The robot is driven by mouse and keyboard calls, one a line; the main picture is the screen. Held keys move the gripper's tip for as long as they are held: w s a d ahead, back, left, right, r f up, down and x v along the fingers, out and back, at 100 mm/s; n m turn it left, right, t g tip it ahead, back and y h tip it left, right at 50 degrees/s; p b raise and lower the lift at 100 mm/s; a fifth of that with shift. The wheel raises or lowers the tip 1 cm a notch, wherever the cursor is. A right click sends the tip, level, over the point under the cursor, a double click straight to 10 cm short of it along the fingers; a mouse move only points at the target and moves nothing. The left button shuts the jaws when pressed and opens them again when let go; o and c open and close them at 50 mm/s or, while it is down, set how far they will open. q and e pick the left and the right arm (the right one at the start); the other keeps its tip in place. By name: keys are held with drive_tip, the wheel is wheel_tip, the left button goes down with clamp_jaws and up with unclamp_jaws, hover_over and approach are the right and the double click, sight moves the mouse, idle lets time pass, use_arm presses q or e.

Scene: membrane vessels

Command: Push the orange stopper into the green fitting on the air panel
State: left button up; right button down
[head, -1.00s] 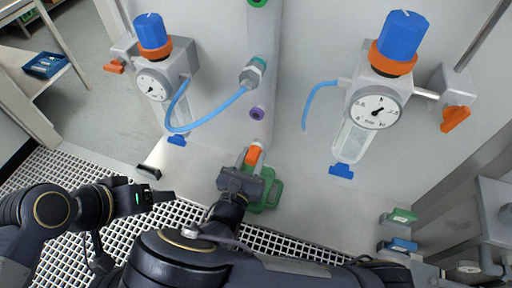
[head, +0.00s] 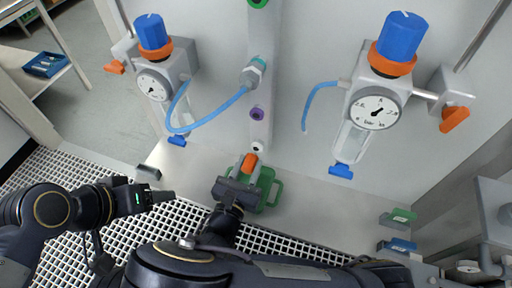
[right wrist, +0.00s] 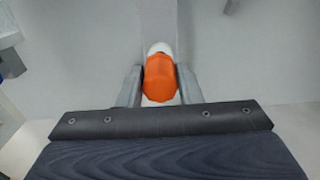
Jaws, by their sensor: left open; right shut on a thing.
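The orange stopper (head: 249,163) is in my right gripper (head: 240,173), low in front of the panel column. In the right wrist view the stopper (right wrist: 160,82) sits between both fingers of my right gripper (right wrist: 158,88), with a white end pointing away from me. A green fitting (head: 258,3) is at the top edge of the head view, on the column, well above the stopper and apart from it. My left gripper (head: 160,197) is open and empty at the lower left, over the grating.
The column also carries a metal fitting (head: 253,73) with a blue hose, a purple fitting (head: 257,112) and a white fitting (head: 258,147). Two blue-capped regulators with gauges (head: 153,85) (head: 375,108) flank it. A green holder (head: 271,193) stands behind my right gripper.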

sight(246, 172)
drive_tip(key=shift+v, duration=1.65)
